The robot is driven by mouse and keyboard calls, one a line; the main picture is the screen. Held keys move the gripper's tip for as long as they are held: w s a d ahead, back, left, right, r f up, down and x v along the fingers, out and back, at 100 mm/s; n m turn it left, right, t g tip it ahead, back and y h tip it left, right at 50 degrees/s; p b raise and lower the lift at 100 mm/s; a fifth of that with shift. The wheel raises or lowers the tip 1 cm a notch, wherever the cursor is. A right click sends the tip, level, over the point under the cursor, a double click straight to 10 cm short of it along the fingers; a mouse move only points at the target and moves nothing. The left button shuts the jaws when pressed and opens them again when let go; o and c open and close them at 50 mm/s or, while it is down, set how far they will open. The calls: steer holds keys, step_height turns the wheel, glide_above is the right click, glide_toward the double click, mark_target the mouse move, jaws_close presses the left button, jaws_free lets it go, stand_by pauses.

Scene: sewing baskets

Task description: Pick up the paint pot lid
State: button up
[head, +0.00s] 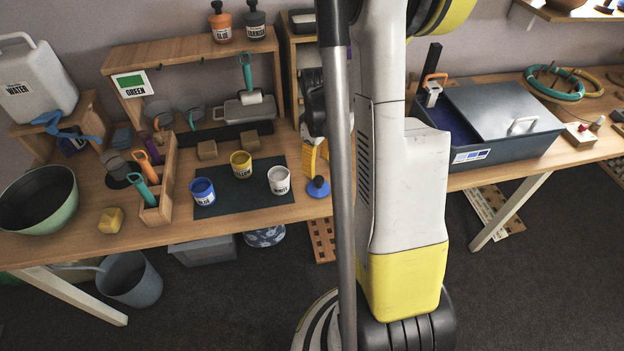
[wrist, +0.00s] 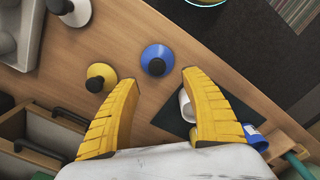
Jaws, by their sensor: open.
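A blue paint pot lid (head: 318,189) with a dark knob lies on the table, right of the dark mat. In the wrist view the blue lid (wrist: 154,51) is just beyond the gap between my fingertips. A yellow lid (wrist: 95,72) with a dark knob lies beside it, left of my left finger. My gripper (wrist: 160,78) is open and empty, its yellow fingers spread above the table. In the head view part of my gripper (head: 312,157) shows just above the blue lid; my arm hides the rest, and the yellow lid cannot be made out there.
Blue (head: 203,192), yellow (head: 241,166) and white (head: 279,181) pots stand on the dark mat (head: 230,208). The white pot (wrist: 186,107) is close to my right finger. Wooden drawers (wrist: 45,135) with dark handles are at lower left. The table's front edge is near the blue lid.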

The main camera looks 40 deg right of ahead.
mark_target(319, 179)
steer(key=f+b, duration=0.1)
steer(key=f, duration=0.2)
steer(key=f+b, duration=0.1)
steer(key=f, duration=0.2)
steer(key=f+b, duration=0.2)
steer(key=shift+d+f, duration=0.25)
steer(key=shift+f, duration=0.15)
steer(key=shift+r, duration=0.1)
steer(key=c, duration=1)
